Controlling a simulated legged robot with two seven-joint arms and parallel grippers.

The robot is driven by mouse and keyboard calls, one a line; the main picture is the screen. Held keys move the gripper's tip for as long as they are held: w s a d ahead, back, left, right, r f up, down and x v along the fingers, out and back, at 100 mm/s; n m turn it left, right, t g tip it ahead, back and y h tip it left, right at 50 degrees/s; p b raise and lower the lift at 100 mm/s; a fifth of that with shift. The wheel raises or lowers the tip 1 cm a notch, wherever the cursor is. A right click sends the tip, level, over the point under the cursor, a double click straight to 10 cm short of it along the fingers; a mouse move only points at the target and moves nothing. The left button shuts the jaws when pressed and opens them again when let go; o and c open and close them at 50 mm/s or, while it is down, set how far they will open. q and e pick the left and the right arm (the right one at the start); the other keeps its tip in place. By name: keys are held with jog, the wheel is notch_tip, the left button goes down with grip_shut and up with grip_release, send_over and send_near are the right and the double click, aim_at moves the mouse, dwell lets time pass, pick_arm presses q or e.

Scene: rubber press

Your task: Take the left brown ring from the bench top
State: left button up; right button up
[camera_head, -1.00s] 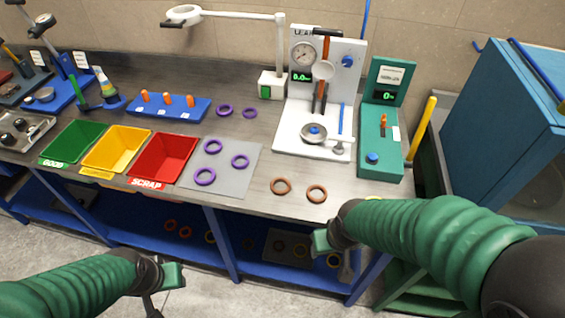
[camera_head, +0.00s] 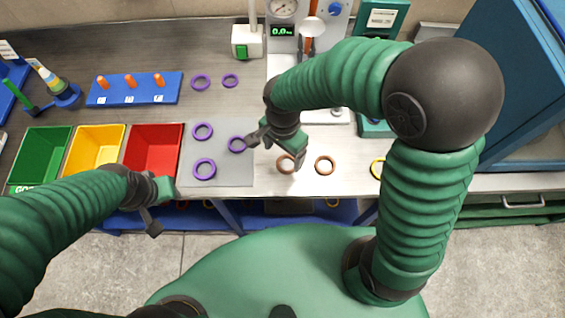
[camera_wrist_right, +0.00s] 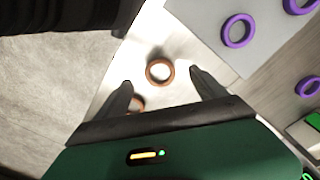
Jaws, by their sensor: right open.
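The left brown ring (camera_head: 279,168) lies flat on the bench top near the front edge, right of the grey mat. The right brown ring (camera_head: 317,168) lies beside it. My right gripper (camera_head: 277,153) is open above the left ring and partly overlaps it in the head view. In the right wrist view, the left ring (camera_wrist_right: 148,72) shows ahead, between the lines of the open fingers, and is not held. The other brown ring (camera_wrist_right: 138,104) is partly hidden by a finger. My left gripper (camera_head: 157,208) hangs at the front of the bins; its opening is unclear.
Purple rings (camera_head: 204,178) lie on the grey mat (camera_head: 230,178) and behind it. A red bin (camera_head: 153,150) stands left of the mat. A yellow ring (camera_head: 374,170) lies to the right, partly behind my arm. The press (camera_head: 340,40) stands at the back.

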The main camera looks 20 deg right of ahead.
aim_at(288, 165)
jog(key=shift+w+d+f, duration=0.1)
jog(key=shift+w+f, duration=0.15)
jog(key=shift+f, duration=0.35)
jog(key=shift+w+d+f, duration=0.1)
jog(key=shift+w+f, duration=0.1)
jog(key=shift+f, duration=0.35)
jog(key=f, duration=0.1)
jog(key=d+f, duration=0.1)
jog(key=s+d+f, duration=0.1)
jog(key=shift+f, duration=0.4)
jog(key=shift+w+f, duration=0.15)
jog(key=shift+f, duration=0.05)
jog(key=shift+w+a, duration=0.2)
jog(key=shift+a, duration=0.3)
jog(key=shift+c, duration=0.2)
jog(key=shift+a, duration=0.45)
jog(key=c, duration=0.5)
jog(key=shift+s+r, duration=0.1)
jog(key=shift+c, duration=1)
jog(key=shift+d, duration=0.15)
jog(key=shift+c, duration=1.4)
jog(key=shift+d, duration=0.45)
jog(key=c, duration=0.4)
pick_arm(q)
jog(key=shift+w+d+r, duration=0.1)
jog(key=shift+d+r, duration=0.1)
jog(key=shift+d, duration=0.6)
